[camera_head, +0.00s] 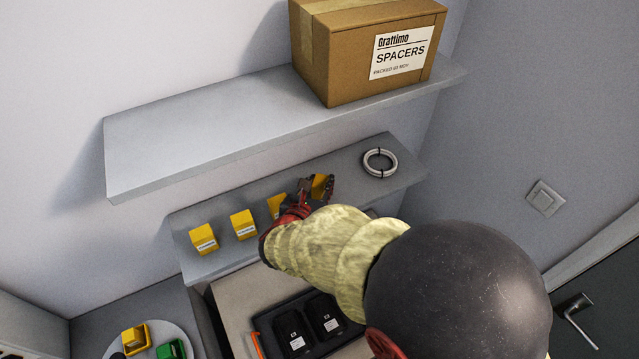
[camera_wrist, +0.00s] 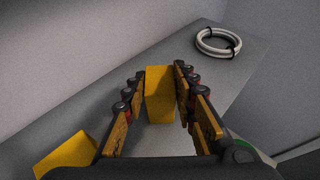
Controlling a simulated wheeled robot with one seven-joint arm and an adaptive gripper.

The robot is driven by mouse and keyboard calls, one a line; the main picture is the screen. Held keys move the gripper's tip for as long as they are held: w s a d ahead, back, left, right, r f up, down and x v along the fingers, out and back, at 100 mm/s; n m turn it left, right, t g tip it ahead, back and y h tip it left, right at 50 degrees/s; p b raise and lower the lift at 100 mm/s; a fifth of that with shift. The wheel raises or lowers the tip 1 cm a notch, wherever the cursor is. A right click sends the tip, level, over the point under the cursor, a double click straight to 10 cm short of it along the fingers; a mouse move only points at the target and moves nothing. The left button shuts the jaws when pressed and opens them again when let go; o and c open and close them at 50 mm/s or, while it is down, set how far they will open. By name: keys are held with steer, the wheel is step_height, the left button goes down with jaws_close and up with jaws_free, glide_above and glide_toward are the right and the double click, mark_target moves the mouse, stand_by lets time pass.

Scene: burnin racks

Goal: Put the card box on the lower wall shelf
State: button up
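A small yellow box (camera_wrist: 159,98), which I take to be the card box, stands on the lower wall shelf (camera_head: 345,165) between the fingers of my gripper (camera_wrist: 159,75). The fingers are open on either side of it, with a thin gap showing on each side. In the head view, the yellow box (camera_head: 320,187) shows only partly behind my gripper (camera_head: 317,190). Other yellow boxes stand in a row to its left: one (camera_head: 203,239) at the left end, one (camera_head: 243,224) beside it, and one (camera_head: 275,206) partly hidden by my gripper.
A white cable ring (camera_head: 380,162) lies on the lower shelf, right of my gripper. The upper shelf (camera_head: 200,135) overhangs behind, bearing a big SPACERS carton (camera_head: 345,60). Below are a black tray (camera_head: 272,322) with two black devices and a round plate (camera_head: 180,338) with yellow and green items.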

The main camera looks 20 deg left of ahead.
steer(key=o, duration=0.4)
steer(key=shift+r, duration=0.25)
steer(key=v, duration=1.2)
steer(key=shift+f+b, duration=0.1)
steer(key=shift+b, duration=0.2)
